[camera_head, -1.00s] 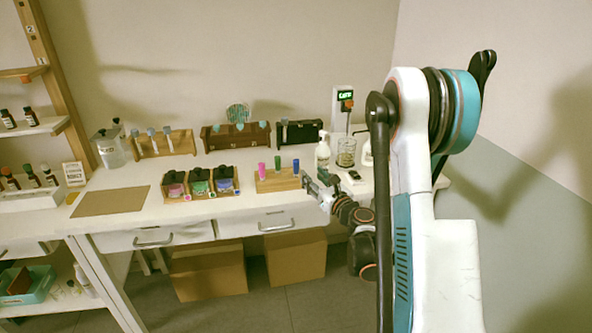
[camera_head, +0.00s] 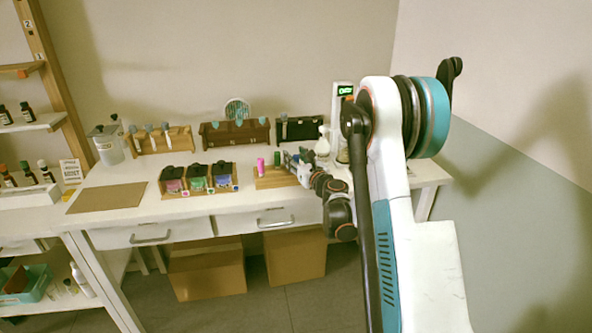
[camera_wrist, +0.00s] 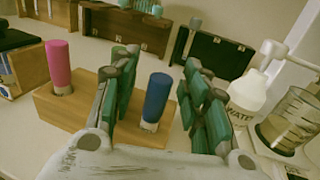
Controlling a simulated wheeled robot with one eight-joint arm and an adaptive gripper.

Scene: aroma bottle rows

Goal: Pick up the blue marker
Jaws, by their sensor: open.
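The blue marker (camera_wrist: 156,98) stands upright at the right part of a wooden block (camera_wrist: 72,117) in the wrist view. My gripper (camera_wrist: 160,70) is open, with one finger on each side of the marker in the picture and a gap visible on both sides. In the head view my gripper (camera_head: 291,160) is over the right end of the block (camera_head: 268,180) and largely hides the blue marker. A pink marker (camera_wrist: 58,66) stands at the block's left end.
A white bottle (camera_wrist: 246,95) and a glass beaker (camera_wrist: 291,118) stand right of the block. Wooden racks (camera_head: 235,134) line the wall behind. A brown mat (camera_head: 107,197) lies further left.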

